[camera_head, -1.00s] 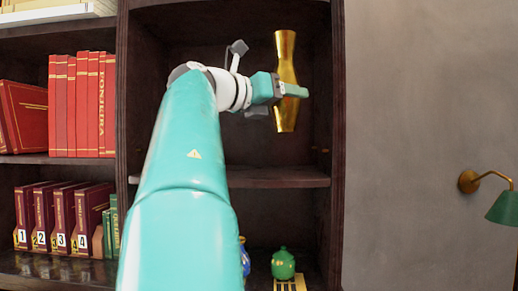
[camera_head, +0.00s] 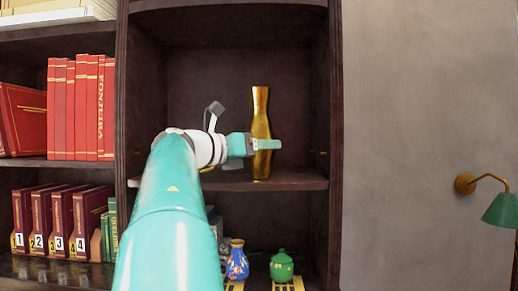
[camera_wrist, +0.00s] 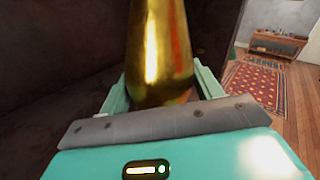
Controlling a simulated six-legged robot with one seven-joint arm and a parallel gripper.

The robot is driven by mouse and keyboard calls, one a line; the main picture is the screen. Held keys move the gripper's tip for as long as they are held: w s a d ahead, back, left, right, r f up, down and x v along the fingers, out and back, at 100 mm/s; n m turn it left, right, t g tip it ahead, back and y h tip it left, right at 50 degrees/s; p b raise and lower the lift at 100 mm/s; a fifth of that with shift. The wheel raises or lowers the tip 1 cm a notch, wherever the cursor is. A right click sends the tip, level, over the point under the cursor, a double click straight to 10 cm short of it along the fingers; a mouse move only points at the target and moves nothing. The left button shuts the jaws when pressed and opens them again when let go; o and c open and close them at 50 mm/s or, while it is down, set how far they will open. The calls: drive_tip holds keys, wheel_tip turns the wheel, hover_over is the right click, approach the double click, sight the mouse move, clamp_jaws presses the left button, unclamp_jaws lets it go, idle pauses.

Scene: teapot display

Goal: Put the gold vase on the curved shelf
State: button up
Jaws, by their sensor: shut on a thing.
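The gold vase (camera_head: 261,108) is tall, with a narrow waist, and stands upright in the middle compartment of the dark wood bookcase. Its base is at the level of the curved shelf (camera_head: 300,181); I cannot tell whether it touches. My gripper (camera_head: 265,145) is shut around the vase's lower half, reaching in from the left. In the wrist view the vase (camera_wrist: 160,45) rises between the two teal fingers (camera_wrist: 165,88). The part of the vase behind the fingers is hidden.
Below stand a blue patterned vase (camera_head: 237,262) and a green lidded pot (camera_head: 282,266). Red books (camera_head: 82,105) fill the shelf to the left. The compartment's side wall (camera_head: 335,120) is close on the right. A green wall lamp (camera_head: 502,208) hangs further right.

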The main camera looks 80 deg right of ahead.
drive_tip(key=o, duration=1.3)
drive_tip(key=shift+f, duration=0.1)
drive_tip(key=shift+a+r, duration=0.1)
drive_tip(key=shift+r, duration=0.1)
drive_tip(key=v, duration=1.1)
drive_tip(key=shift+w+a, duration=0.25)
drive_tip(key=shift+a, duration=0.05)
drive_tip(key=shift+a, duration=0.1)
